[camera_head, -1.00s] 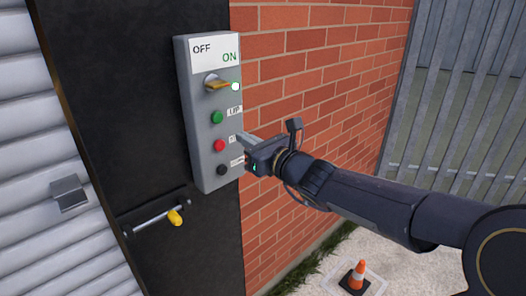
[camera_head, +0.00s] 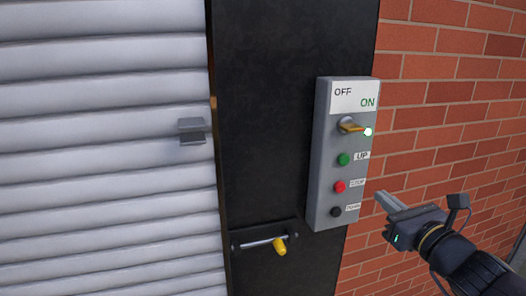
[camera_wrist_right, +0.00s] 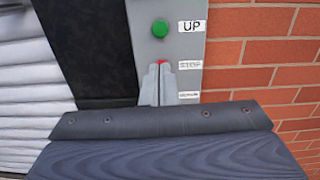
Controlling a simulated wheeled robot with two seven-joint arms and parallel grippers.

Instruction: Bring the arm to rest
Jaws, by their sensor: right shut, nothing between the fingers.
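My right gripper (camera_head: 381,198) is shut and empty. Its arm comes in from the lower right, and the fingertips are just right of the control box's lower part, in front of the brick wall. In the right wrist view the closed fingers (camera_wrist_right: 163,82) overlap the grey control box (camera_wrist_right: 180,45) and partly cover the red button. I cannot tell the exact gap to the box. My left gripper is not in view.
The control box (camera_head: 322,150) has a yellow switch lever (camera_head: 352,127) toward ON, a lit lamp (camera_head: 368,132), and green, red and black buttons. A yellow-handled latch (camera_head: 279,246) is on the dark post. The grey shutter (camera_head: 100,150) fills the left; brick wall (camera_head: 440,120) the right.

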